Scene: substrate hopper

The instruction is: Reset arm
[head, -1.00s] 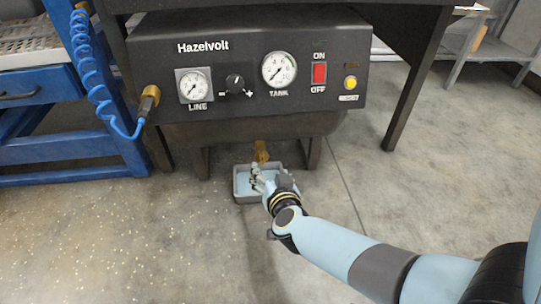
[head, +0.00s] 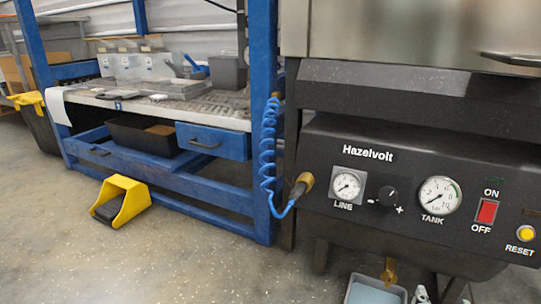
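My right gripper (head: 436,293) is only partly in view at the bottom edge, below the Hazelvolt machine. Its grey finger parts show beside a grey tray (head: 352,291) with a pale blue inside and near a brass valve (head: 388,270). The rest of the gripper and its arm are cut off. I cannot tell whether it is open or shut, or whether it touches the valve. My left gripper is not in view.
The machine's dark panel (head: 330,215) has gauges, a red switch (head: 487,211) and a yellow reset button (head: 525,233). A blue coiled hose (head: 267,150) hangs beside a blue workbench (head: 160,175). A yellow pedal guard (head: 127,200) stands on clear floor.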

